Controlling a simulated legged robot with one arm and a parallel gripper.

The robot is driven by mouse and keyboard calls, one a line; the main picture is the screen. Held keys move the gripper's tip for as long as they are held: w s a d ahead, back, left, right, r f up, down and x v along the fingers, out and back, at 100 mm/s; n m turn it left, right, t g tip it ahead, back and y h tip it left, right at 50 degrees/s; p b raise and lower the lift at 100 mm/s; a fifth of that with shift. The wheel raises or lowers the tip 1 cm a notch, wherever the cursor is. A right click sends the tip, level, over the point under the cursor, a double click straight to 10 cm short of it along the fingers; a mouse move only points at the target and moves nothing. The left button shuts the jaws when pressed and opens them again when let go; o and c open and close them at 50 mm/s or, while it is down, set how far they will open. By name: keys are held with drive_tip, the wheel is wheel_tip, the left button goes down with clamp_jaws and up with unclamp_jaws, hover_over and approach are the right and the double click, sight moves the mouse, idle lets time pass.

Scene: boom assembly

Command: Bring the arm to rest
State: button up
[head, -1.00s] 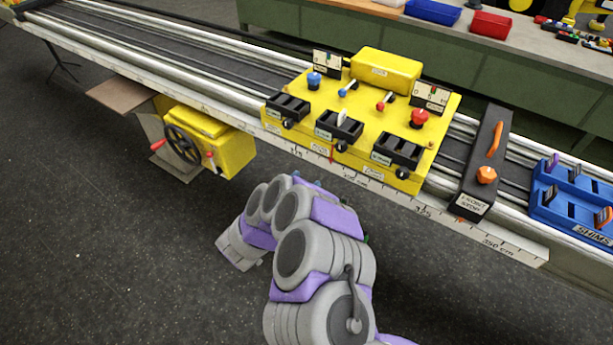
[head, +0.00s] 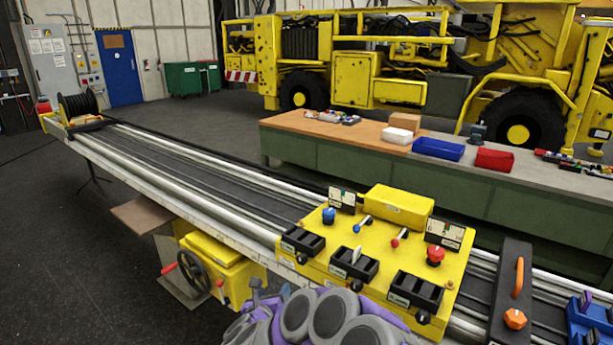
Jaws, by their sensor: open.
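My folded grey and purple arm shows at the bottom centre in the head view, in front of the yellow control block (head: 375,254). The lower arm and the rest of the gripper are cut off by the bottom of the picture.
A yellow box with a handwheel (head: 194,272) hangs under the rail, left of my arm. A black stop block with an orange handle (head: 509,295) and a blue shims holder (head: 590,318) sit at right. A green workbench (head: 375,176) stands behind. Dark floor is free at left.

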drive_tip(key=s+a+r+n+g+y, duration=0.1)
drive_tip(key=s+a+r+n+y, duration=0.1)
drive_tip(key=a+r+n+y, duration=0.3)
drive_tip(key=s+a+r+n+g+y, duration=0.1)
drive_tip(key=s+a+r+n+y, duration=0.15)
drive_tip(key=r+n, duration=0.35)
drive_tip(key=s+d+r+n+g+y, duration=0.3)
drive_tip(key=s+r+n+g, duration=0.1)
drive_tip(key=s+n, duration=0.45)
drive_tip(key=s+d+f+n+g+h, duration=0.2)
drive_tip(key=s+d+n+g+h, duration=0.2)
drive_tip(key=s+d, duration=1)
drive_tip(key=s+d+f+n+g+h, duration=0.2)
drive_tip(key=s+d+n+g+h, duration=0.2)
drive_tip(key=s+d+n, duration=0.6)
drive_tip(key=s+d+g, duration=0.1)
drive_tip(key=s+d, duration=0.2)
drive_tip(key=s, duration=0.6)
drive_tip(key=shift+d+f+n+g, duration=0.3)
drive_tip(key=shift+d+n+g, duration=0.05)
drive_tip(key=shift+d+g, duration=0.05)
